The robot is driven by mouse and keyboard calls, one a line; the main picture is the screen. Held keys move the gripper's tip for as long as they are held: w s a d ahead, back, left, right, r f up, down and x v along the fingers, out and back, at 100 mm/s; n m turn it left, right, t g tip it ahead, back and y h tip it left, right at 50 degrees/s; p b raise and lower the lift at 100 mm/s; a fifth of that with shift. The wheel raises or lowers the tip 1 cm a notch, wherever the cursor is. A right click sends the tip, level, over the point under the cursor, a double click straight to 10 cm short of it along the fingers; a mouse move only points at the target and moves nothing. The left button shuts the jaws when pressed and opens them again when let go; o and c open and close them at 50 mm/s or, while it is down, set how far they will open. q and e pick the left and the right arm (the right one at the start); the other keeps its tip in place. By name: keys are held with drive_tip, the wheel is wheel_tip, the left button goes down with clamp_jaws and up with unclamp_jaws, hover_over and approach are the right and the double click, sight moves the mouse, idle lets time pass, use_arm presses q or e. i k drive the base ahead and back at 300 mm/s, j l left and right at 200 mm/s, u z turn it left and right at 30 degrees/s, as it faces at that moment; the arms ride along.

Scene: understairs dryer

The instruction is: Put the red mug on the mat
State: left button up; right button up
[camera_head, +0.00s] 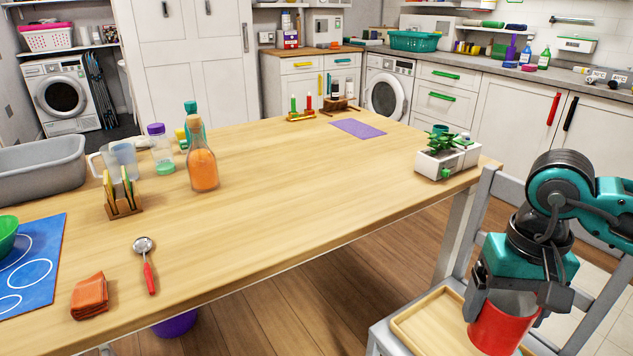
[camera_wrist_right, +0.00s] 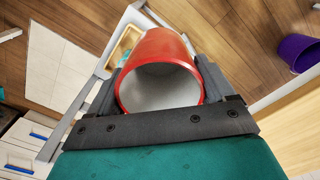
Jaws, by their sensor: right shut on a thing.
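The red mug (camera_head: 503,322) is between the fingers of my right gripper (camera_head: 513,297), at the lower right of the head view. In the right wrist view the mug (camera_wrist_right: 160,48) shows its pale inside, with a finger pressed on either side. It overlaps the right part of a wooden tray on a chair; the gap between them cannot be told. A small purple mat (camera_head: 358,128) lies flat and bare on the far part of the table. A larger blue mat with white rings (camera_head: 30,268) lies at the left edge. My left gripper is not in view.
The wooden table (camera_head: 300,190) has a wide clear middle. A white planter (camera_head: 447,158) stands at its right corner, near my right arm. A candle holder (camera_head: 301,116) and bottle rack (camera_head: 341,105) stand beside the purple mat. An orange-filled bottle (camera_head: 202,168) stands left. The tray (camera_head: 411,325) rests on the chair.

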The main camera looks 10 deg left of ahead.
sight(30, 278)
drive_tip(key=k+j+u, duration=0.1)
drive_tip(key=k+u, duration=0.2)
drive_tip(key=k, duration=0.35)
drive_tip(key=u, duration=1.25)
drive_tip(key=i+j+u, duration=0.15)
drive_tip(key=i, duration=0.3)
drive_tip(key=i+j+u, duration=0.15)
drive_tip(key=i, duration=0.3)
